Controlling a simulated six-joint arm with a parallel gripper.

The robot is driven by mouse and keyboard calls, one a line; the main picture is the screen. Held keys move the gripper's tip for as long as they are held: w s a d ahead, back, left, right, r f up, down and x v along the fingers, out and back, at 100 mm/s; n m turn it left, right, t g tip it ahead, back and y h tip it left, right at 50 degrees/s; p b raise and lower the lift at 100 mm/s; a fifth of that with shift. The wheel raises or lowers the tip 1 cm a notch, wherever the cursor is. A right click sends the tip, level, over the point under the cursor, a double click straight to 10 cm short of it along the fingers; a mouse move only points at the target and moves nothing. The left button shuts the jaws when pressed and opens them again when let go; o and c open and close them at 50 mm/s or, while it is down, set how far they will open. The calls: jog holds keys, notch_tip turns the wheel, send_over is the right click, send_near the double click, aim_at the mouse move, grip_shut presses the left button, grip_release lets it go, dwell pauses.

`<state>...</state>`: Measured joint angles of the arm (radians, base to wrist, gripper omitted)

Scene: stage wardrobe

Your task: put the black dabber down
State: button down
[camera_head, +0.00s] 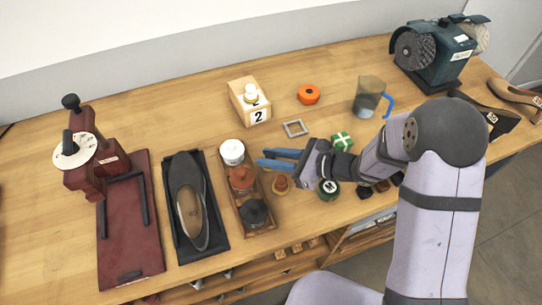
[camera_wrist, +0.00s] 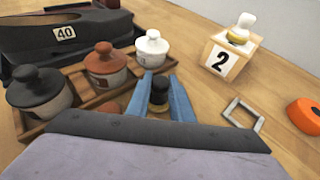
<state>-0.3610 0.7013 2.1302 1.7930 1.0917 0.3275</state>
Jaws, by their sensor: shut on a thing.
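My gripper (camera_head: 262,158) reaches in from the right in the head view, its blue fingers just right of the white-lidded jar. In the wrist view my gripper (camera_wrist: 160,92) is shut on the black dabber (camera_wrist: 159,90), which has a dark top and a yellowish band. The dabber's lower part is hidden by the gripper body. In the head view I cannot make out the dabber between the fingers, nor tell whether it touches the table.
A wooden tray (camera_head: 268,228) holds white (camera_head: 232,151), orange-brown (camera_head: 242,177) and black (camera_head: 255,212) jars. A small brown piece (camera_head: 280,184) stands by the gripper. A square metal frame (camera_head: 295,128), orange roll (camera_head: 309,94) and jug (camera_head: 369,97) lie beyond. Table left of the box is clear.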

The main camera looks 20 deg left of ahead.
jog(key=c, duration=1.8)
grip_release()
jog(key=shift+c, duration=0.2)
jog(key=b+v, duration=0.1)
jog(key=v, duration=1.1)
jog(key=shift+r, duration=0.1)
